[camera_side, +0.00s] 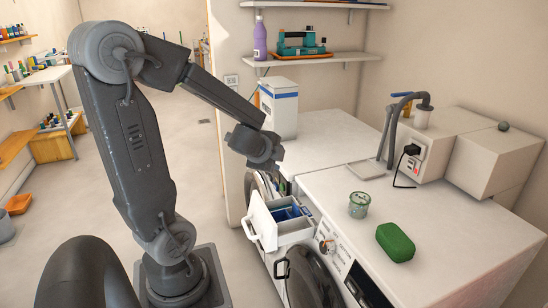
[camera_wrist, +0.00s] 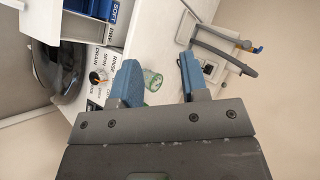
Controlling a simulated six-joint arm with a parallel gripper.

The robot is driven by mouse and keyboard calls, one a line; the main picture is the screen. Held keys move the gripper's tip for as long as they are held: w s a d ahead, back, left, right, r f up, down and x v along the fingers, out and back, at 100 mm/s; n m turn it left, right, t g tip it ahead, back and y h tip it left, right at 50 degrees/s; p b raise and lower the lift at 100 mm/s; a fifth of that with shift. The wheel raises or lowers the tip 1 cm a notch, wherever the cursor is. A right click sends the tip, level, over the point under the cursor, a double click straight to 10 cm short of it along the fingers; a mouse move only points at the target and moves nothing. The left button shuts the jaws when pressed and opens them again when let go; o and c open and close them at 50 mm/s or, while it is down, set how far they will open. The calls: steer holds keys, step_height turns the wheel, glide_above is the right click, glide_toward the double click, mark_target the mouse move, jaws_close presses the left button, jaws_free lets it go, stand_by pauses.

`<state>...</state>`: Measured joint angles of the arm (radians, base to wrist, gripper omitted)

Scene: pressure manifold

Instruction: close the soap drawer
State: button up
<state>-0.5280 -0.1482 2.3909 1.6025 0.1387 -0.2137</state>
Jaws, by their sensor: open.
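The soap drawer (camera_side: 263,224) is a white drawer with a handle and blue compartments, pulled out from the front of the washing machine (camera_side: 345,264). In the wrist view, part of the drawer (camera_wrist: 92,9) shows at the top left, with blue inserts and lettering. My gripper (camera_wrist: 158,75) has its two blue fingers apart with nothing held between them. In the side view, the end of my arm is above and behind the drawer, apart from it; the fingers are hard to make out there.
A glass jar (camera_side: 359,205) and a green soap block (camera_side: 396,242) stand on the machine top. A white box (camera_side: 279,106) stands on the neighbouring top. A grey hose (camera_side: 394,118) rises behind. The round door (camera_side: 312,279) is below the drawer. Open floor lies left.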

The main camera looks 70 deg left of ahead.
steer(key=m+g+h, duration=0.6)
steer(key=m+h, duration=0.1)
steer(key=m, duration=0.2)
glide_toward(247, 229)
steer(key=f, duration=0.3)
steer(key=w+f, duration=0.1)
steer(key=f, duration=0.4)
steer(key=shift+w+d+f, duration=0.1)
steer(key=shift+w+f, duration=0.15)
steer(key=shift+f, duration=0.1)
jaws_close()
